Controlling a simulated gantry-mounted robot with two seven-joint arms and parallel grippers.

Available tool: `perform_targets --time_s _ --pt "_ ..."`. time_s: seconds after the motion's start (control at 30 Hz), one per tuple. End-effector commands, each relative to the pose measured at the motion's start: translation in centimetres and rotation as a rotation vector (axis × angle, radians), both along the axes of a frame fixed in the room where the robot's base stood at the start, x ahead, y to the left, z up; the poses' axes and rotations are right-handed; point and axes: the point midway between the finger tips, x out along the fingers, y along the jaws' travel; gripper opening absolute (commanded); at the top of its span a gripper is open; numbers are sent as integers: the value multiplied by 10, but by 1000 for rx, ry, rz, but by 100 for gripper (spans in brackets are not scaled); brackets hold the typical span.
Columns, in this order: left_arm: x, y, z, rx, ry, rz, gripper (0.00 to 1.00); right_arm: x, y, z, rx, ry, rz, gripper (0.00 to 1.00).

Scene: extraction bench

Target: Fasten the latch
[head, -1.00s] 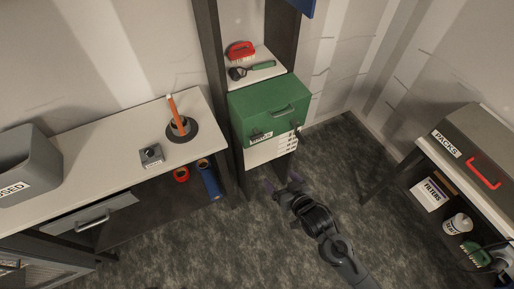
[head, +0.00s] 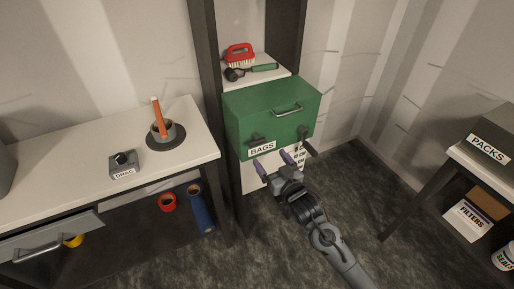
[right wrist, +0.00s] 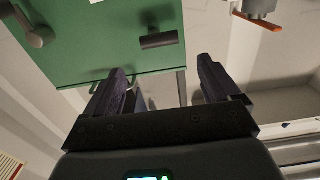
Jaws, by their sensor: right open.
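The left lever (head: 262,141) lies roughly level above the label; the right lever (head: 306,132) sticks outward near the right edge. My right gripper (head: 274,162) is open and empty in front of the box's lower front, below and between the levers. In the right wrist view, its fingers (right wrist: 160,85) point toward the green face, with a dark lever (right wrist: 158,40) ahead and a grey lever (right wrist: 35,28) at upper left. My left gripper is out of view.
A shelf (head: 280,80) above holds a red brush (head: 240,55) and a green-handled tool. The left bench (head: 90,150) carries a grey switch box (head: 124,165) and an orange-handled tool in a cup. Another bench stands at right. The floor between is clear.

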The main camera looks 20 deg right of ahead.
Motion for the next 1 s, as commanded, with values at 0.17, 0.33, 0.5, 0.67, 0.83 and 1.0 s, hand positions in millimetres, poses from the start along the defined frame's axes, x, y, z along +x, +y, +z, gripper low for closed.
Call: perform_targets --time_s 0.17,0.33,0.5,0.67,0.83,1.0 --pt "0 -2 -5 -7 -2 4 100 19 2 1 1 -5 0 89" --pt "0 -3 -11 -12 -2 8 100 45 6 0 0 -4 1 89" --pt "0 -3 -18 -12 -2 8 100 72 9 0 1 -4 0 89" --pt "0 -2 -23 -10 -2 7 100 91 11 0 1 -2 0 89" --pt "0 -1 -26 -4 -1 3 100 102 13 0 1 -3 1 89" --pt "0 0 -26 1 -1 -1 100 105 13 1 0 -2 1 89"
